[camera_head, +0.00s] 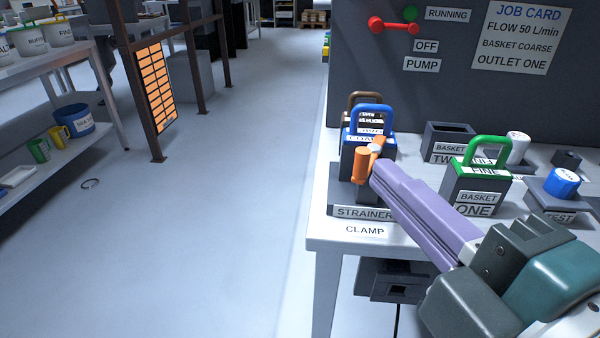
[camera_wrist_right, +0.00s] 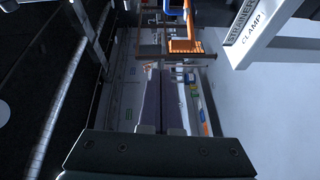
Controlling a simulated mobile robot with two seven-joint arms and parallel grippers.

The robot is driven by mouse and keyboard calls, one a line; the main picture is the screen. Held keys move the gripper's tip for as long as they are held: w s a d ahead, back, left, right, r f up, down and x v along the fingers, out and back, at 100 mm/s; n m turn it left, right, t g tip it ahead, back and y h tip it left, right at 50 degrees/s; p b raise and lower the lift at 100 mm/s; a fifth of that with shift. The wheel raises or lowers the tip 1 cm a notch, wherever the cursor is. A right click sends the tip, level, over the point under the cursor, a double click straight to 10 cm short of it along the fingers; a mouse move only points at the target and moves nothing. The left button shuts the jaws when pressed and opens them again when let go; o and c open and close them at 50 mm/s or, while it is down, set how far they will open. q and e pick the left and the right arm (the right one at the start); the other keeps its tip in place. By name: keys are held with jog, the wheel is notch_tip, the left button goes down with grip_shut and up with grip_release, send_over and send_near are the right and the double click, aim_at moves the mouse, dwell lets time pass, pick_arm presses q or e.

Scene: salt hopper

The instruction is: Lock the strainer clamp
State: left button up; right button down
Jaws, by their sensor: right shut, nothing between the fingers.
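The strainer (camera_head: 345,195) stands at the table's left corner, with STRAINER and CLAMP labels in front. A blue-handled basket (camera_head: 372,110) sits upright in it, its label partly hidden. The orange clamp handle (camera_head: 361,166) is at the front of the basket; the orange part also shows in the right wrist view (camera_wrist_right: 186,46). My right gripper (camera_head: 378,170), with long purple fingers, reaches in from the lower right. Its fingers are shut and empty, with their tips close beside the orange handle; I cannot tell whether they touch. My left gripper is not in view.
A green-handled FINE basket (camera_head: 478,182) stands at BASKET ONE, right of my fingers. The BASKET TWO holder (camera_head: 449,138) is behind it. A blue-topped cup (camera_head: 562,182) is at the right. A brown handle (camera_head: 362,97) rises behind the blue one. Open floor lies left.

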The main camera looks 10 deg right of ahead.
aim_at(354, 168)
jog(key=w+a+f+n+y, duration=0.2)
jog(key=w+a+f, duration=0.15)
jog(key=w, duration=0.65)
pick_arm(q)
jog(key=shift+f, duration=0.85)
pick_arm(e)
jog(key=shift+s+d+r, duration=0.1)
jog(key=shift+s+d, duration=0.5)
jog(key=shift+d, duration=0.25)
jog(key=shift+s+d+r, duration=0.1)
jog(key=shift+s+d, duration=0.5)
jog(key=shift+d, duration=0.2)
